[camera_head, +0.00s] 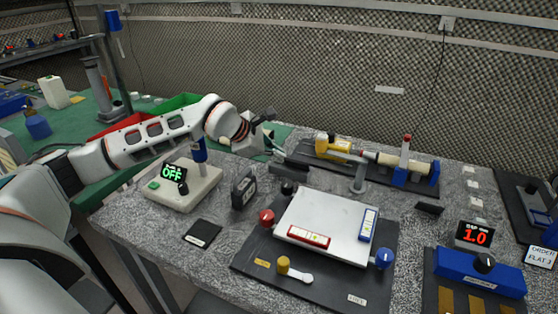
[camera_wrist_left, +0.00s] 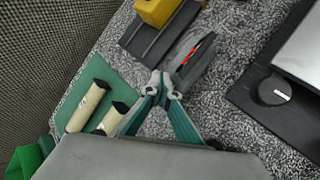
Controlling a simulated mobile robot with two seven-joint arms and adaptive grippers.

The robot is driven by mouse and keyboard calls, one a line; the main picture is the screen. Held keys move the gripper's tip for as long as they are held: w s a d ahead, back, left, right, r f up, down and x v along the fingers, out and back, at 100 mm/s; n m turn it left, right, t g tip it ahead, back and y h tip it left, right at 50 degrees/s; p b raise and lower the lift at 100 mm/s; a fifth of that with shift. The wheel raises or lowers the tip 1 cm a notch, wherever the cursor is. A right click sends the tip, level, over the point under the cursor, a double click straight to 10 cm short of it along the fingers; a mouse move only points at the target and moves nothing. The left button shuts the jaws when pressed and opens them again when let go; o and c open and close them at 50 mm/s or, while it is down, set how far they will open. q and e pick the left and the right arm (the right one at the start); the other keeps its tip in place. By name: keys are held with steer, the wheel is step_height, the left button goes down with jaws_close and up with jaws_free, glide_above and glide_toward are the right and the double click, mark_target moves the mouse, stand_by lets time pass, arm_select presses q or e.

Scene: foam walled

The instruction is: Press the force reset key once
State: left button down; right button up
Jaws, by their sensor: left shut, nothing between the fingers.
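My left gripper (camera_head: 276,150) is shut and empty, held above the speckled bench near its back edge. In the left wrist view its fingers (camera_wrist_left: 163,90) meet at the tips. A yellow device (camera_head: 331,146) on a dark base stands to the right of the gripper; part of it shows at the top of the left wrist view (camera_wrist_left: 155,10). I cannot make out a key labelled force reset. A white unit with a green button (camera_head: 154,185) and a display reading OFF (camera_head: 172,173) stands at the left. My right gripper is not in view.
A white plate (camera_head: 325,222) with red, blue and yellow knobs lies on a black board in front. A blue box (camera_head: 480,272) with a display reading 1.0 stands at the right. A small black unit (camera_head: 244,189) stands at centre left. Cylindrical pieces (camera_wrist_left: 88,105) lie on green.

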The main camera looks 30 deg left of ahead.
mark_target(277, 161)
arm_select(q)
steer(key=shift+f, duration=0.45)
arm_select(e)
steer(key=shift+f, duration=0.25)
arm_select(q)
steer(key=shift+r, duration=0.15)
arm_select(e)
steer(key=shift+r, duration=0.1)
arm_select(q)
steer(key=shift+r+p, duration=0.45)
steer(key=shift+r, duration=0.35)
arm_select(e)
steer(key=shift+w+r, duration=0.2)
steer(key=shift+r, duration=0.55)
arm_select(q)
steer(key=shift+r+p, duration=1.65)
steer(key=shift+r, duration=0.85)
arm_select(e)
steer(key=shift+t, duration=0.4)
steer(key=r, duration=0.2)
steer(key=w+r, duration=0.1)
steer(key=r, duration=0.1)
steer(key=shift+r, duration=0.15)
arm_select(q)
steer(key=shift+f, duration=0.1)
steer(key=shift+s, duration=0.1)
